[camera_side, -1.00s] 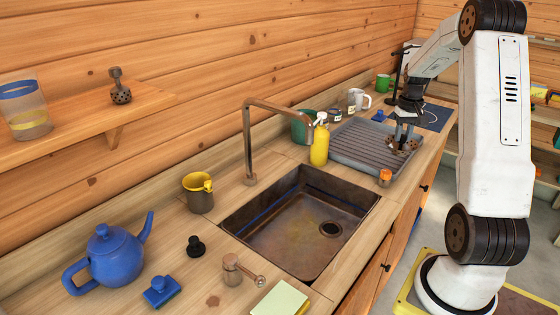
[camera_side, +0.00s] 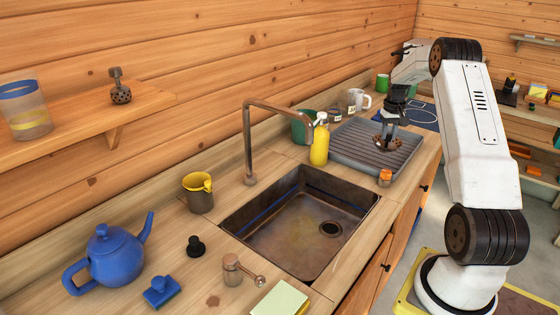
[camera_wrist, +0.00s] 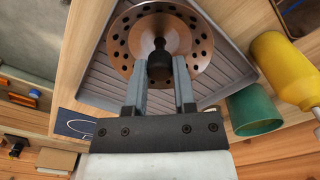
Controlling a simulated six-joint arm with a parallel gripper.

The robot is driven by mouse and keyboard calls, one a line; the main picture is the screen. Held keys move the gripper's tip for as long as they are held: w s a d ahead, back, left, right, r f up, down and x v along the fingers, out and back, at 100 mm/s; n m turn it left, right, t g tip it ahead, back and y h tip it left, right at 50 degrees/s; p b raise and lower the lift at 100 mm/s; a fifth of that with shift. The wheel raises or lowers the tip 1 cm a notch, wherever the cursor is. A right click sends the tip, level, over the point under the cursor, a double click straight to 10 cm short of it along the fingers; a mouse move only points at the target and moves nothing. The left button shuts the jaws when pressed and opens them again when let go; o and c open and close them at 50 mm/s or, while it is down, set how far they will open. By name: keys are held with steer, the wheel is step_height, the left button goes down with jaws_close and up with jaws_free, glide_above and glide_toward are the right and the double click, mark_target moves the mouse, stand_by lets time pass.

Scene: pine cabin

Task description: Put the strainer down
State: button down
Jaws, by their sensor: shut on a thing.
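The strainer (camera_wrist: 188,40) is a copper-brown round disc with holes and a dark knob in its middle. My gripper (camera_wrist: 161,75) is shut on that knob, one grey finger on each side, in the wrist view. In the side view my gripper (camera_side: 390,127) points down over the grey ridged drying tray (camera_side: 360,146), with the strainer (camera_side: 380,143) low at its tips, over the tray's right part. The strainer looks about level. I cannot tell whether it touches the tray's ridges.
A yellow bottle (camera_side: 319,146) and a green container (camera_side: 301,127) stand left of the tray. An orange-topped jar (camera_side: 385,177) stands at its front corner. Mugs (camera_side: 358,99) stand behind. The sink (camera_side: 290,235) is open and empty in front. The tray's left part is clear.

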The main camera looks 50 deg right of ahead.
steer(key=shift+w+d+f, duration=0.45)
steer(key=shift+d+f, duration=0.05)
steer(key=shift+f, duration=0.3)
steer(key=shift+w+d+f, duration=0.45)
steer(key=shift+d+f, duration=0.05)
steer(key=shift+f, duration=0.3)
steer(key=shift+w+d+f, duration=0.45)
steer(key=shift+d+f, duration=0.05)
steer(key=shift+f, duration=0.3)
steer(key=shift+f, duration=0.1)
steer(key=shift+w+d+f, duration=0.1)
steer(key=shift+d+f, duration=0.05)
steer(key=shift+f, duration=1.5)
steer(key=shift+f, duration=0.1)
steer(key=shift+c, duration=2.2)
jaws_free()
step_height(320, 180, up, 12)
steer(key=shift+r, duration=0.1)
